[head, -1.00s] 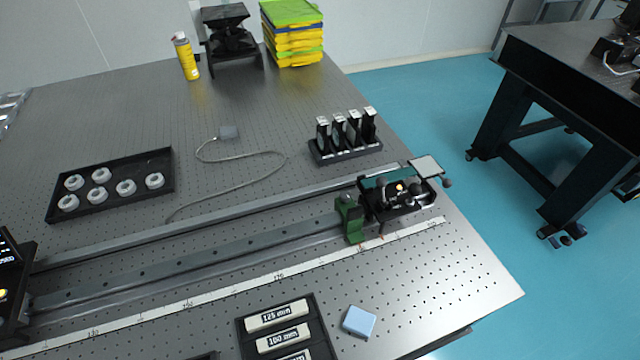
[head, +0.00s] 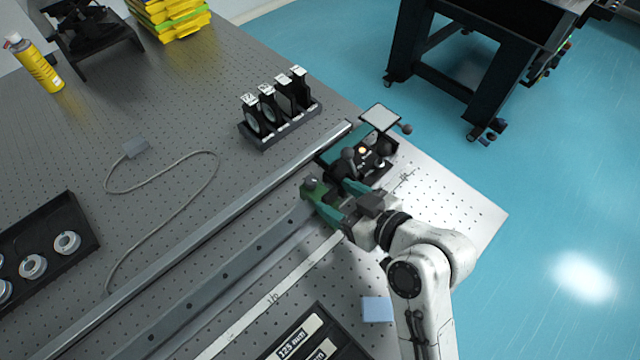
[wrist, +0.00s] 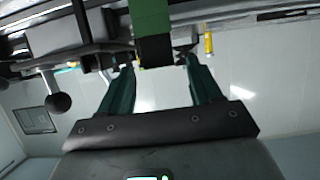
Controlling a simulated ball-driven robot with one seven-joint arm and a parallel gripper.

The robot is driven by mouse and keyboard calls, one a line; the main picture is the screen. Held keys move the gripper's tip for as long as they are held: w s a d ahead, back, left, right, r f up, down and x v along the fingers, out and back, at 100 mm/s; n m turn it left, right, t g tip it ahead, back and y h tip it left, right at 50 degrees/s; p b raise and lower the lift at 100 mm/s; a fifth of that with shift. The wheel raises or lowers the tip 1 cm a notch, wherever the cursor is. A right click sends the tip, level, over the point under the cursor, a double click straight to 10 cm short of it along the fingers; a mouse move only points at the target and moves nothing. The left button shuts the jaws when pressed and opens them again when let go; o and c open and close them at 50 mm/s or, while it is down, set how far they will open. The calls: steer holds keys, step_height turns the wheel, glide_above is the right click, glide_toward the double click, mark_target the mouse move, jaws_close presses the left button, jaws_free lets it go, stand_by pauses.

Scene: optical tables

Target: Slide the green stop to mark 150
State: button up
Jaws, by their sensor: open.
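My gripper (head: 335,197) has teal fingers and reaches in over the rail from the front right, close to the stop. In the wrist view my gripper (wrist: 157,65) is open, with a finger on each side. The green stop (wrist: 152,18) shows ahead between the fingertips, with a dark lower part. I cannot tell whether the fingers touch it. The white scale strip (head: 262,310) runs along the rail; its marks are mostly too small or hidden.
A long grey bar (head: 220,225) runs behind the rail. A black rack of upright optics (head: 280,115) stands behind the carriage. A blue block (head: 377,309) lies by my arm, and a black tray with labelled blocks (head: 310,335) is at the front. A cable (head: 215,170) lies on the table.

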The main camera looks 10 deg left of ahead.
mark_target(331, 194)
steer(key=shift+x, duration=2.55)
steer(key=shift+c, duration=0.3)
jaws_close()
